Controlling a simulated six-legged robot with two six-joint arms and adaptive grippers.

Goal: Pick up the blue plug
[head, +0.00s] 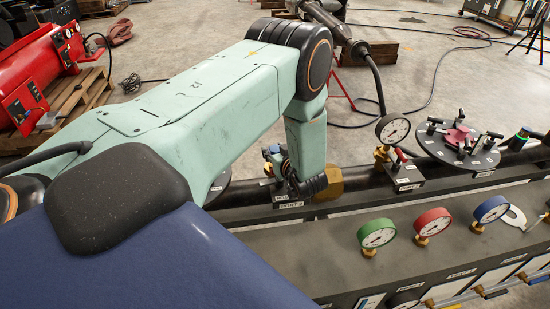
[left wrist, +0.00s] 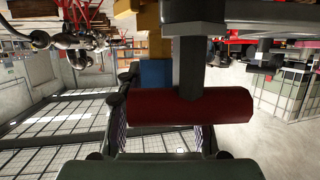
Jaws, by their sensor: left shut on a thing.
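My left arm reaches from the left over the black pipe in the head view. Its dark gripper (head: 302,184) is low at the port labelled PORT 2, mostly hidden by my own wrist. In the left wrist view, a blue block, which looks like the blue plug (left wrist: 155,73), sits against a brass fitting (left wrist: 151,18). The black fingers reach up to it and my gripper is shut on it; the contact is partly covered by a dark red bar handle (left wrist: 190,106). In the head view I cannot make out the plug for sure. My right gripper does not show.
Beside the gripper are a brass hex piece (head: 328,183) and a small blue-topped fitting (head: 273,150). To the right stand a red-handled valve (head: 402,157), a white gauge (head: 393,128) and a round plate (head: 457,143). Green, red and blue gauges line the front bench (head: 310,255).

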